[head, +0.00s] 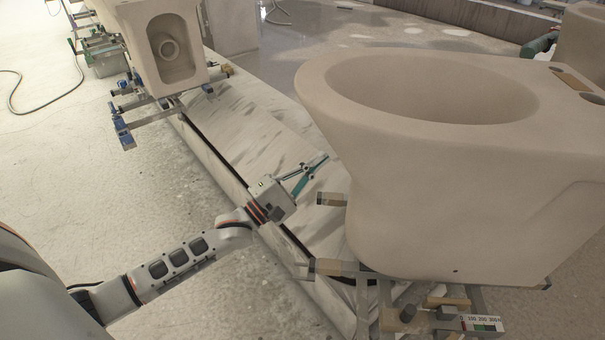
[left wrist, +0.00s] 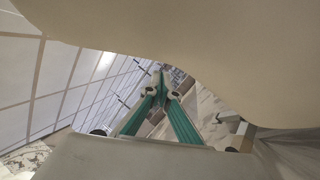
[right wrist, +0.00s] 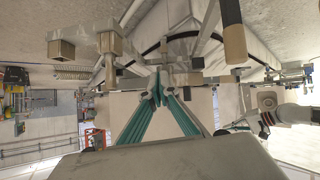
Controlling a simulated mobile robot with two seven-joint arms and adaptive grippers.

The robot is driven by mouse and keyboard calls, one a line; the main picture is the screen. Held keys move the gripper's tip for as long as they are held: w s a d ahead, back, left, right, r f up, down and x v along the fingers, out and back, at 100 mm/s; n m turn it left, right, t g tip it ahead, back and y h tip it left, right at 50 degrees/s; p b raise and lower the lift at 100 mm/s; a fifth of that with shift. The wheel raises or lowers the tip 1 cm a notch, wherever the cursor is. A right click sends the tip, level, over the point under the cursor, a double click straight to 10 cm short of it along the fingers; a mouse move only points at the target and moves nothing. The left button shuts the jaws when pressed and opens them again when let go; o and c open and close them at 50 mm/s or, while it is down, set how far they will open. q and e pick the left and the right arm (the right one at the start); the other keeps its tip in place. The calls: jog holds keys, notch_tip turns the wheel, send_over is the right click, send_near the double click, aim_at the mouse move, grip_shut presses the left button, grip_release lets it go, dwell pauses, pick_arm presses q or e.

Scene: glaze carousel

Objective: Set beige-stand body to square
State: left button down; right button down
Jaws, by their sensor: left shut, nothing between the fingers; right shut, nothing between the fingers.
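The large clay toilet body (head: 430,170) stands on the near stand (head: 375,310), which has tan pads (head: 340,267). Its wide oval bowl opens upward. A small scale with numbers (head: 480,324) sits at the stand's front right. I cannot tell whether the body is square to the stand. My left gripper (head: 324,160) is shut and empty, left of the body and apart from it. In the left wrist view its teal fingers (left wrist: 161,75) meet below the body's pale surface (left wrist: 220,50). My right gripper (right wrist: 158,80) is shut and empty below metal stand bars; the head view does not show it.
A second clay body (head: 165,50) stands on a stand with blue parts (head: 122,125) at upper left. A hose (head: 45,105) lies on the floor at left. The left floor is mostly clear.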

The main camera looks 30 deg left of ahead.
pick_arm(q)
jog(key=shift+w+d+r, duration=0.15)
jog(key=shift+d+r, duration=0.25)
jog(key=shift+d, duration=0.3)
jog(key=shift+w+d+r, duration=0.15)
jog(key=shift+d+r, duration=0.25)
jog(key=shift+d, duration=0.25)
